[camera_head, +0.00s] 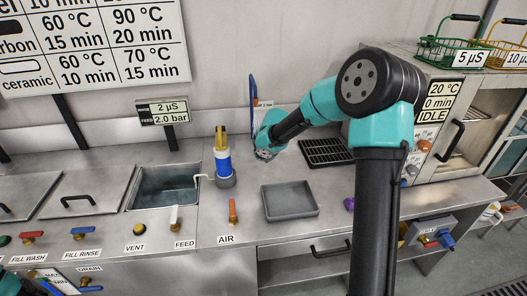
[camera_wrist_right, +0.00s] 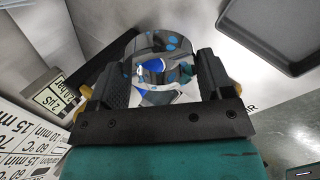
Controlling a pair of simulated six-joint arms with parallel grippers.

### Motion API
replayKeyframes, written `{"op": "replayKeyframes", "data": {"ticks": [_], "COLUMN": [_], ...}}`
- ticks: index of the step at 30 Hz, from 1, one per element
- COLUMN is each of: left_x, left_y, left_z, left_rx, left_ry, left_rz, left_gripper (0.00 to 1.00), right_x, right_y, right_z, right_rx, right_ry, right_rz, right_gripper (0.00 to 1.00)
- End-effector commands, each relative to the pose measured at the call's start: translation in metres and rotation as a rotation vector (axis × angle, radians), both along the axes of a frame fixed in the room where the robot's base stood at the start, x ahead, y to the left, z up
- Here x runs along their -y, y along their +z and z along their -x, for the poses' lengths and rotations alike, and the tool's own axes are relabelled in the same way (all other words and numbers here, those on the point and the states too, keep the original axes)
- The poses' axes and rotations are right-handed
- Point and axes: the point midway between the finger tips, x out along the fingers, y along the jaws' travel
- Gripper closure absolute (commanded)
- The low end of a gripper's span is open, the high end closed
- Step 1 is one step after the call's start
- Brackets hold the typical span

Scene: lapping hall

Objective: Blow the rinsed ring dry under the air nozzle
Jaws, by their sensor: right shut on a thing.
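My right gripper (camera_wrist_right: 162,78) is shut on a shiny, mirror-like metal ring (camera_wrist_right: 157,50), which shows between its two black fingers in the right wrist view. In the head view the right arm reaches in from the right, and its gripper end (camera_head: 264,153) is low over the bench behind the grey tray. The ring cannot be made out clearly there. A slim blue upright piece (camera_head: 252,91) stands by the wall just behind this gripper; I cannot tell if it is the air nozzle. An orange-handled lever (camera_head: 233,211) stands above the AIR label.
A blue cylinder with a brass top (camera_head: 222,162) stands left of the right gripper, beside an open sink (camera_head: 166,186). An empty grey tray (camera_head: 289,201) lies in front, and a black slotted rack (camera_head: 325,152) lies to the right. A display (camera_head: 163,113) reads 2.0 bar.

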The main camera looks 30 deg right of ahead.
Motion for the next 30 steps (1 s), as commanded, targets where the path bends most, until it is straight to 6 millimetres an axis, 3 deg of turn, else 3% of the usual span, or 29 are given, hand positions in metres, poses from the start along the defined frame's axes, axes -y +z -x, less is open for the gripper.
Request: {"op": "replayKeyframes", "data": {"ticks": [8, 30], "left_x": [0.0, 0.0], "left_y": [0.0, 0.0], "left_z": [0.0, 0.0], "left_rx": [0.0, 0.0], "left_ry": [0.0, 0.0], "left_rz": [0.0, 0.0], "left_gripper": [0.51, 0.51], "right_x": [0.003, 0.023], "right_y": [-0.002, -0.016], "right_z": [-0.007, -0.056], "right_rx": [0.0, 0.001], "right_ry": [-0.001, -0.002], "right_rz": [0.0, 0.0], "right_gripper": [0.61, 0.61]}}
